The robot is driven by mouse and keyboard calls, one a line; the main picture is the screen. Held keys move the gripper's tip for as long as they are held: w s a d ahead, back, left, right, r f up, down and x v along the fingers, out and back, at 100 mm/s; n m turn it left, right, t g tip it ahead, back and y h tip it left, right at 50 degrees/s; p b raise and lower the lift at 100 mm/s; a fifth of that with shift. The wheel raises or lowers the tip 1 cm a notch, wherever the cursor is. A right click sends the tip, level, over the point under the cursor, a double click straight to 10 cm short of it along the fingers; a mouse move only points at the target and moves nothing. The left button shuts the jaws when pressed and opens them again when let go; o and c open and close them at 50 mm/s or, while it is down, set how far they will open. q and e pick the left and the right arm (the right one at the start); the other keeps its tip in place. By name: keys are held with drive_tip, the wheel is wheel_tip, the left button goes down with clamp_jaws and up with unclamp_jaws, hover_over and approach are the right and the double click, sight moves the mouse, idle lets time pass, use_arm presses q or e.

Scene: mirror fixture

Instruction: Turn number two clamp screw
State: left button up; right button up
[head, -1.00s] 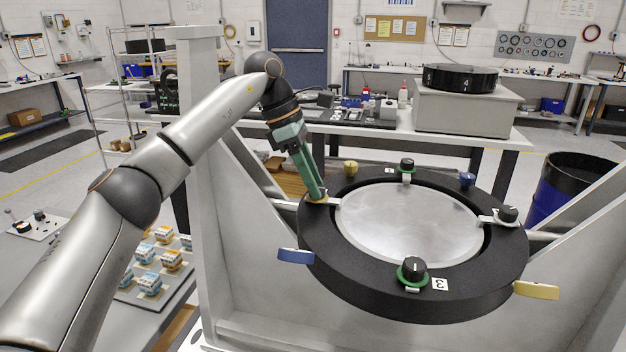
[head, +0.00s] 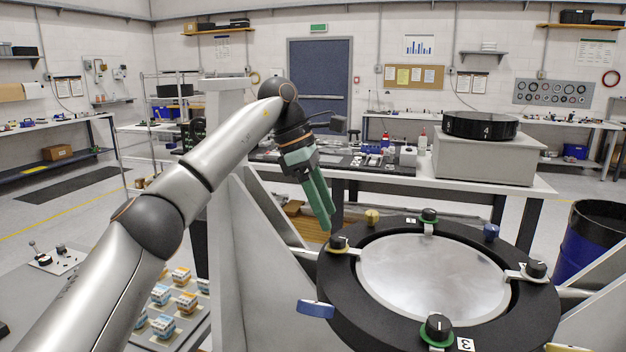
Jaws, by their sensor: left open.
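The black mirror ring (head: 345,305) holds a round silver mirror (head: 432,277). The front knob has a tag reading 3 (head: 465,345); I cannot read a number two on any tag. My left gripper (head: 324,225) points down with green fingers, open and empty, just above and behind the left knob, seemingly apart from it. My right gripper is not in view.
A pale frame post (head: 228,190) stands left of the ring, close to my left arm. A blue tab (head: 316,309) sticks out at the ring's left. Yellow (head: 372,216) and blue (head: 491,231) knobs stand along its back. A blue barrel (head: 592,245) is at the right.

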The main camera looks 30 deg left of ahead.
use_arm(q)
drive_tip(key=v, duration=0.8)
drive_tip(key=shift+f, duration=0.15)
